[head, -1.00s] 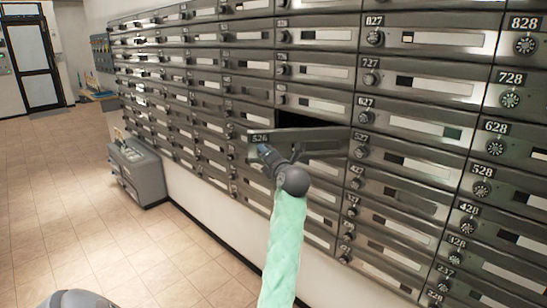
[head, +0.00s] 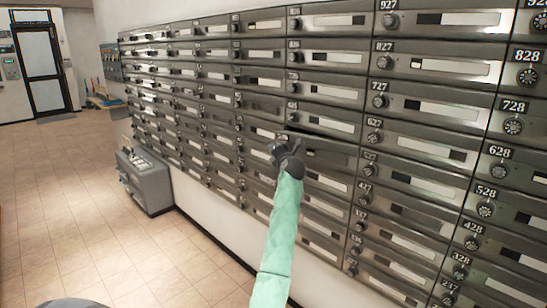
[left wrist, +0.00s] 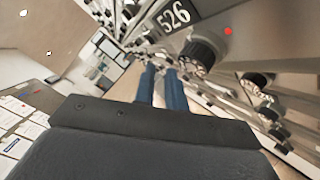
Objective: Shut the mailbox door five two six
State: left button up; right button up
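Mailbox door 526 (head: 326,153) is a grey metal panel in the middle of the head view. It stands almost flush with its neighbours, and a thin dark gap shows along its top edge. My left gripper (head: 277,152), on a pale green sleeved arm, is at the door's left end and hides its label and lock there. In the left wrist view the 526 label (left wrist: 174,16) and the round lock knob (left wrist: 203,51) are very close. My left gripper's blue fingers (left wrist: 160,85) are close together with nothing between them. Contact with the door cannot be told. My right gripper is not in view.
Rows of similar shut mailboxes (head: 440,105) with knobs and labels surround the door. A grey box-like unit (head: 146,181) stands against the wall on the floor at left. The tiled floor (head: 70,200) there is clear. A glass door (head: 40,68) is at the far left.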

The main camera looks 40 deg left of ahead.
pick_arm(q)
jog(key=o, duration=0.3)
jog(key=shift+d, duration=0.45)
jog(key=o, duration=0.4)
jog(key=shift+w+d+f, duration=0.2)
jog(key=shift+w+d, duration=0.05)
jog(key=shift+d, duration=0.05)
jog(key=o, duration=0.4)
jog(key=shift+w+f, duration=0.25)
jog(key=shift+f, duration=0.05)
jog(key=shift+b+v, duration=0.8)
jog(key=shift+v, duration=3.05)
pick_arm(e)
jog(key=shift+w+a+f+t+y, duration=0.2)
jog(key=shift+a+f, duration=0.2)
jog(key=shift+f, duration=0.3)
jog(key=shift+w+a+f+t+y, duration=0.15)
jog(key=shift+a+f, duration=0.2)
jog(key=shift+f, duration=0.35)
pick_arm(q)
jog(key=shift+s+a, duration=0.1)
jog(key=shift+s, duration=0.05)
